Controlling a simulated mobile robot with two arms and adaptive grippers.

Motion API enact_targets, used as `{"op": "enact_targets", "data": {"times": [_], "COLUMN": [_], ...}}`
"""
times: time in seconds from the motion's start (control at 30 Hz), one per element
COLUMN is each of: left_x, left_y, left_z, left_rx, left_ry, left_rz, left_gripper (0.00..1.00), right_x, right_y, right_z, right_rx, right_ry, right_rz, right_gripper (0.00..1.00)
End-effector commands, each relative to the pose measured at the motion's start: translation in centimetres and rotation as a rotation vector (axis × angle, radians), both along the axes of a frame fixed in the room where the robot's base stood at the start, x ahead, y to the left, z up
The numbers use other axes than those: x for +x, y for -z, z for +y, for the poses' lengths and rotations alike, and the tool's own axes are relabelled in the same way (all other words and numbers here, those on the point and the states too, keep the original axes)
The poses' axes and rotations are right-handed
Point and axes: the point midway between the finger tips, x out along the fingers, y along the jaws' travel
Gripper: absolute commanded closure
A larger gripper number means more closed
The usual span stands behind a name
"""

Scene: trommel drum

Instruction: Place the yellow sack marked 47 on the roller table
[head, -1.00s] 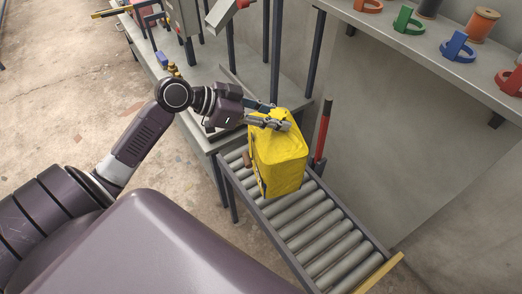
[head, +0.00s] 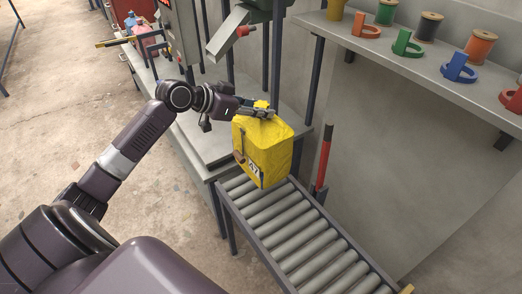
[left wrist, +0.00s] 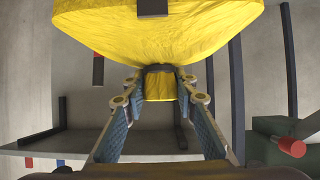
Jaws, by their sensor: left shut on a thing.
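The yellow sack (head: 268,148) is boxy and tapers to a gathered top, with a 47 label (head: 254,169) low on its front face. My left gripper (head: 262,112) is shut on the top of the sack. In the left wrist view, the sack's yellow neck (left wrist: 160,88) is between my two fingers, and its body fills the top. The sack hangs roughly upright over the far end of the roller table (head: 290,236); I cannot tell whether its bottom touches the rollers. My right gripper is not in view.
A red post (head: 322,160) with a dark top stands at the roller table's right side. A grey bench (head: 205,145) adjoins its far end. A shelf (head: 430,65) with spools and coloured holders runs along the right wall. The nearer rollers are bare.

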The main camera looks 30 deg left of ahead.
Motion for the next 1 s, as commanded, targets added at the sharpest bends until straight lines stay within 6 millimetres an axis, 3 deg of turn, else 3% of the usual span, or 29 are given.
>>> {"op": "enact_targets", "data": {"times": [0.2, 0.33, 0.57, 0.8, 1.0], "left_x": [0.0, 0.1, 0.1, 0.1, 0.2], "left_y": [5.1, 7.6, 9.5, 12.7, 13.5], "left_z": [0.0, 0.1, 0.0, 0.0, 0.1], "left_rx": [-0.005, -0.003, -0.002, -0.004, 0.0], "left_ry": [-0.003, -0.003, -0.001, -0.003, -0.001], "left_rz": [-0.003, -0.005, -0.008, -0.006, -0.01], "left_gripper": [0.85, 0.85, 0.85, 0.85, 0.85], "right_x": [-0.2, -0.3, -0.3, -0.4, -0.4], "right_y": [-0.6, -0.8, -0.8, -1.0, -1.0], "right_z": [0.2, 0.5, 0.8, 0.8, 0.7], "right_rx": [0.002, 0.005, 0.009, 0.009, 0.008], "right_ry": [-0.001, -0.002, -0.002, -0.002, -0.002], "right_rz": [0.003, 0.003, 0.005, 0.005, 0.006], "right_gripper": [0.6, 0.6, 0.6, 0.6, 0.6]}}
